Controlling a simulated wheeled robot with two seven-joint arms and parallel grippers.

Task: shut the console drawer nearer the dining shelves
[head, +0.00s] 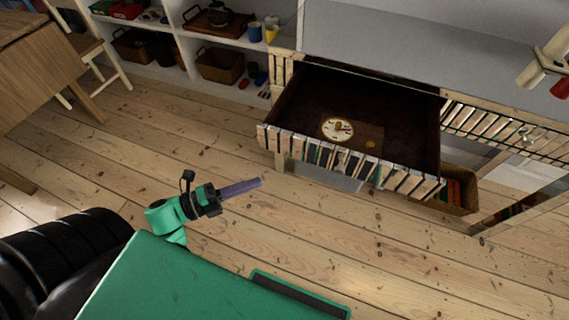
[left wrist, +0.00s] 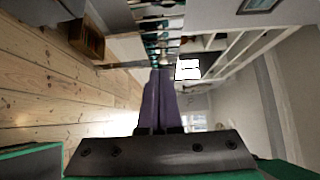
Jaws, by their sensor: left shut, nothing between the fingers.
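The console (head: 430,45) has a grey top and stands at the upper right of the head view. Its left drawer (head: 345,163), beside the white shelves (head: 180,40), is pulled well out. It has a striped slatted front and a dark inside holding a round clock-like dial (head: 337,129). My left gripper (head: 258,182) is shut and empty, in front of the drawer's left end, apart from it in the head view. Its purple fingers (left wrist: 160,90) lie together in the left wrist view, pointing toward striped slats (left wrist: 157,25). My right gripper is not in view.
The console's right slatted front (head: 510,130) looks shut. A basket (head: 452,190) stands below the console. A wooden table (head: 40,60) and chair (head: 95,50) are at the left. Bare floorboards lie open before the drawer.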

